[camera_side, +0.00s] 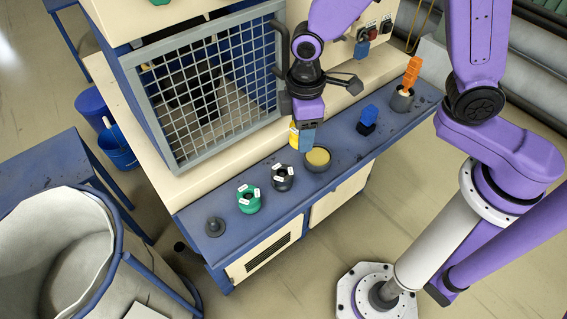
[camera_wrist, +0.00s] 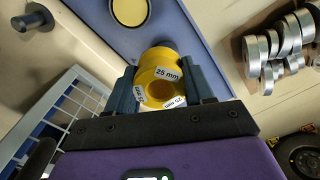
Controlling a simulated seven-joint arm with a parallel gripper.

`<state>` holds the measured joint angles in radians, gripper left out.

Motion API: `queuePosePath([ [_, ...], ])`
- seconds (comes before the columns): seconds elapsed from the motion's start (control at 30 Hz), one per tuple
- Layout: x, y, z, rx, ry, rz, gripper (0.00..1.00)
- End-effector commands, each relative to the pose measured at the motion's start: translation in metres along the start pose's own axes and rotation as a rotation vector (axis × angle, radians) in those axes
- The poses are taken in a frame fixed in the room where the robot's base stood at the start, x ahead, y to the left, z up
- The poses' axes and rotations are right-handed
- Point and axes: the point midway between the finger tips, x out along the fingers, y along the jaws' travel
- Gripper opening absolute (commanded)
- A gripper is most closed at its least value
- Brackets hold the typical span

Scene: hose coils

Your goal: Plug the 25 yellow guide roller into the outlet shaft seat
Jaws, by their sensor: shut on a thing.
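The yellow guide roller (camera_wrist: 160,75), with white "25 mm" labels, is between the two fingers of my gripper (camera_wrist: 164,80) in the wrist view. Its round bore faces the camera. In the side view my gripper (camera_side: 304,140) holds it above the bench by the mesh guard, and only a yellow sliver of the roller (camera_side: 294,134) shows. A grey flanged peg (camera_wrist: 33,20) stands on a cream surface at the top left of the wrist view, apart from the roller. I cannot tell whether it is the outlet shaft seat. A grey stub on a round base (camera_side: 214,226) stands on the bench's left end.
A green roller (camera_side: 249,199), a black roller (camera_side: 283,178), a tin of yellow stuff (camera_side: 318,157), a blue block (camera_side: 368,117) and a cup with an orange tool (camera_side: 402,99) stand along the blue bench. The mesh guard (camera_side: 213,95) rises behind. Several metal rings (camera_wrist: 280,45) lie at right.

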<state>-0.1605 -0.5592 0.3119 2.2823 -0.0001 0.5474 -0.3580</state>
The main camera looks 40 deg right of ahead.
Motion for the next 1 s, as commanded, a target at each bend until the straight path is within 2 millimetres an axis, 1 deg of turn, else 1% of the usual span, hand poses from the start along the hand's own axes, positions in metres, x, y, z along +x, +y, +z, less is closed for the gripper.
queuePosePath([
  [0.03,-0.002,0.013,0.012,0.062,0.001,0.000,0.17],
  [0.1,-0.003,0.025,0.026,0.133,0.001,0.000,0.17],
  [0.3,-0.008,0.053,0.064,0.317,0.002,0.001,0.17],
  [0.37,-0.009,0.065,0.064,0.343,0.002,0.001,0.17],
  [0.57,-0.015,0.108,0.065,0.427,0.001,0.001,0.17],
  [0.7,-0.022,0.145,0.071,0.495,0.002,0.001,0.17],
  [0.8,-0.027,0.168,0.078,0.538,0.002,0.001,0.17],
  [0.9,-0.031,0.180,0.079,0.548,0.002,0.001,0.17],
  [1.0,-0.033,0.186,0.080,0.554,0.001,0.000,0.17],
])
